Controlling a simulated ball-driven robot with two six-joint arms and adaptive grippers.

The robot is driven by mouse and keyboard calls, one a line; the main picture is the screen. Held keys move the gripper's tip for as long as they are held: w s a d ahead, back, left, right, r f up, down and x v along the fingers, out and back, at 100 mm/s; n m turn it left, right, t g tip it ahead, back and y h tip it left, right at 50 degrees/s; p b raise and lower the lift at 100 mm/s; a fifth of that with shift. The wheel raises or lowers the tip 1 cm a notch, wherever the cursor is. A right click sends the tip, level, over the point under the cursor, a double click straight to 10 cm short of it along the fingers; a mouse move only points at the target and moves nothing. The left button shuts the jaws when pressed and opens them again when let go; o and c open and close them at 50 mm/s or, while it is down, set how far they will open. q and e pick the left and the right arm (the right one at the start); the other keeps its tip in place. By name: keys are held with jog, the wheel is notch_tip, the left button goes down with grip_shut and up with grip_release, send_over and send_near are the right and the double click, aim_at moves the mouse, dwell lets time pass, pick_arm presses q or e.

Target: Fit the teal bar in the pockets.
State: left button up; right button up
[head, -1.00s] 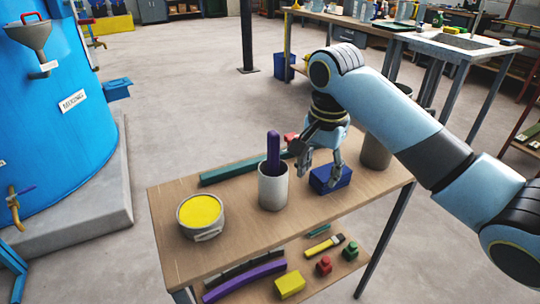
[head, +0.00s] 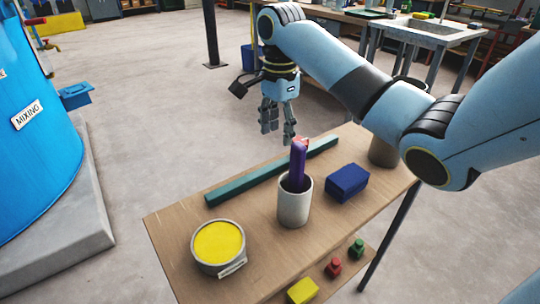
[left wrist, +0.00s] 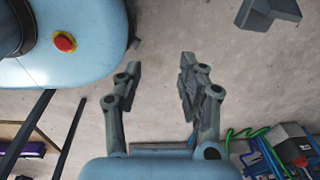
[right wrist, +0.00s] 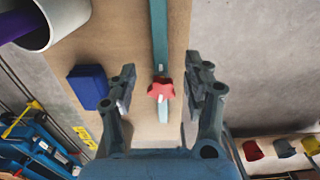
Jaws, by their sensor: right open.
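The teal bar (head: 250,180) lies along the back of the wooden table. It also shows in the right wrist view (right wrist: 160,35), running up and away. A red star-shaped knob (right wrist: 160,90) shows over or on the bar there; I cannot tell which. My right gripper (head: 278,125) is open and empty above the bar's back side. In its own wrist view the open fingers (right wrist: 162,85) straddle the line of the bar, apart from it. My left gripper (left wrist: 160,65) is open and empty over bare floor, outside the head view. I cannot make out the pockets.
A grey cup (head: 294,208) with a purple object (head: 297,170) stands in front of the bar. A blue block (head: 347,182) is right of it, a yellow-filled tin (head: 219,243) at front left. A lower shelf holds a yellow block (head: 302,290) and small red and green items.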

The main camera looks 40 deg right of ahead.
aim_at(279, 162)
jog(key=f, duration=0.3)
jog(key=shift+s+f+b, duration=0.2)
jog(key=shift+f+b, duration=0.15)
jog(key=shift+f, duration=0.35)
jog(key=f, duration=0.2)
jog(key=f+b, duration=0.1)
jog(key=f, duration=0.1)
jog(key=shift+w+d, duration=0.15)
jog(key=shift+d, duration=0.05)
jog(key=shift+f, duration=0.4)
jog(key=c, duration=0.4)
pick_arm(q)
jog(key=shift+s+d+f, duration=0.2)
jog(key=shift+s+f, duration=0.95)
jog(key=shift+f, duration=0.1)
pick_arm(e)
grip_shut()
jog(key=shift+r, duration=0.1)
